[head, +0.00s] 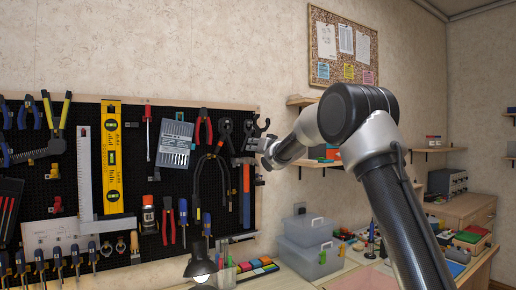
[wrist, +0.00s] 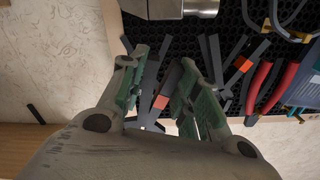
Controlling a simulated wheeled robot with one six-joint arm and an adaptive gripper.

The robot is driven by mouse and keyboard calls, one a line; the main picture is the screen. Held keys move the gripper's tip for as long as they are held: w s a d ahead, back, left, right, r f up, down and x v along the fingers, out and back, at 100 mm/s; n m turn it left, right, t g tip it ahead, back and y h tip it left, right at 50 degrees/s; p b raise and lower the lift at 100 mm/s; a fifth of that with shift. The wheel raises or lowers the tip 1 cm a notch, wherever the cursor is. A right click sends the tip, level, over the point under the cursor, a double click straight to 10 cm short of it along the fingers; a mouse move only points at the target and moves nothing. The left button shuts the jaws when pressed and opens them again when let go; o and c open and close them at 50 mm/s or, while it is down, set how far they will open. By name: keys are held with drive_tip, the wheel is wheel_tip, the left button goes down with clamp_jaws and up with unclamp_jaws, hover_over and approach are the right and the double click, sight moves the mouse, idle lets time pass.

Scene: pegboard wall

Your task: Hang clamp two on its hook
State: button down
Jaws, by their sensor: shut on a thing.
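My gripper (wrist: 170,72) is at the right edge of the pegboard, its two green-grey fingers around a slim dark clamp (wrist: 161,102) with an orange part. The clamp lies between the fingers in front of the board; I cannot tell if it touches a hook. A second dark clamp with an orange part (wrist: 243,63) is to the right of the fingers in the wrist view. In the head view my gripper (head: 262,148) is small at the board's upper right, and the held clamp is hard to make out. The hook for it cannot be told apart.
The black pegboard (head: 130,180) holds pliers, a yellow level (head: 112,155) and several other tools close by. A silver cylindrical part (wrist: 200,7) is at the wrist view's top. Below are a desk lamp (head: 201,262) and clear plastic boxes (head: 308,240). Bare wall is beside the board.

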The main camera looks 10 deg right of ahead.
sight(244, 148)
drive_tip(key=shift+x, duration=3.05)
drive_tip(key=shift+w+a+f, duration=0.15)
drive_tip(key=shift+w+f, duration=0.15)
drive_tip(key=shift+f, duration=0.35)
drive_tip(key=c, duration=1.3)
unclamp_jaws()
drive_tip(key=shift+f, duration=0.1)
